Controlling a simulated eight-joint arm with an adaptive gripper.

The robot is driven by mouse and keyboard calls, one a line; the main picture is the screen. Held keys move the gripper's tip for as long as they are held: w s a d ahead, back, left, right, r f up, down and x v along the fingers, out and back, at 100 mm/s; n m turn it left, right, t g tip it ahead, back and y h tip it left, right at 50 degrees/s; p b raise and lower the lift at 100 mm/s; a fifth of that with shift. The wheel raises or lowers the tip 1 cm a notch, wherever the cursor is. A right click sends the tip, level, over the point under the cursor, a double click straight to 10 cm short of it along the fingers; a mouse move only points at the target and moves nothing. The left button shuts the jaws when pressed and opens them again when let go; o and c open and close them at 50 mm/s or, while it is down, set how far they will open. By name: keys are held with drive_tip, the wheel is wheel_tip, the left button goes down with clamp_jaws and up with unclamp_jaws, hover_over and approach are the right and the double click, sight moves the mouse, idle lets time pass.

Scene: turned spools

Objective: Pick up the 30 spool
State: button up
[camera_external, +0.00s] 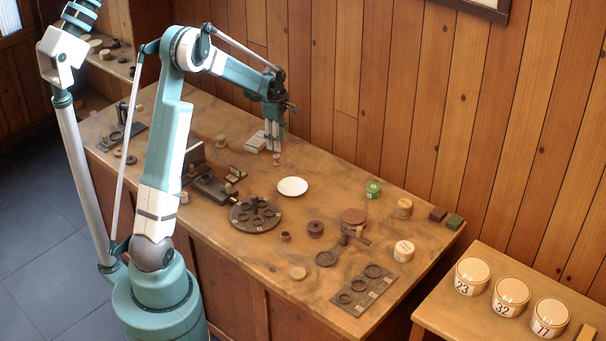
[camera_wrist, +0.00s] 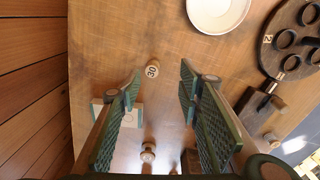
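The 30 spool (camera_wrist: 152,70) is a small light wooden piece with "30" on it. In the wrist view it is just beyond my fingertips, nearer the left finger. In the external view the small spool (camera_external: 277,159) stands on the table just below my gripper (camera_external: 274,132). My gripper, also in the wrist view (camera_wrist: 161,84), is open. Its two green ridged fingers are wide apart, with nothing held between them.
A pale block (camera_external: 256,142) lies close beside my gripper, and another small turned wooden piece (camera_wrist: 148,152) stands nearby. A white plate (camera_external: 292,187) and a dark round rack (camera_external: 256,215) are nearer the front. The wooden wall (camera_wrist: 32,80) is close behind.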

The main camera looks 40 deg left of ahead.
sight(277, 156)
drive_tip(key=shift+n, duration=0.7)
drive_tip(key=shift+w+a+f+p, duration=0.2)
drive_tip(key=shift+w+a+f, duration=0.2)
drive_tip(key=shift+a+f, duration=0.35)
drive_tip(key=shift+w+a+f+p, duration=0.15)
drive_tip(key=shift+w+a+f, duration=0.25)
drive_tip(key=shift+f, duration=0.5)
drive_tip(key=shift+f, duration=0.1)
drive_tip(key=shift+f, duration=1.2)
drive_tip(key=shift+f, duration=0.1)
drive_tip(key=shift+d+f, duration=0.1)
drive_tip(key=shift+f, duration=2.4)
drive_tip(key=c, duration=0.7)
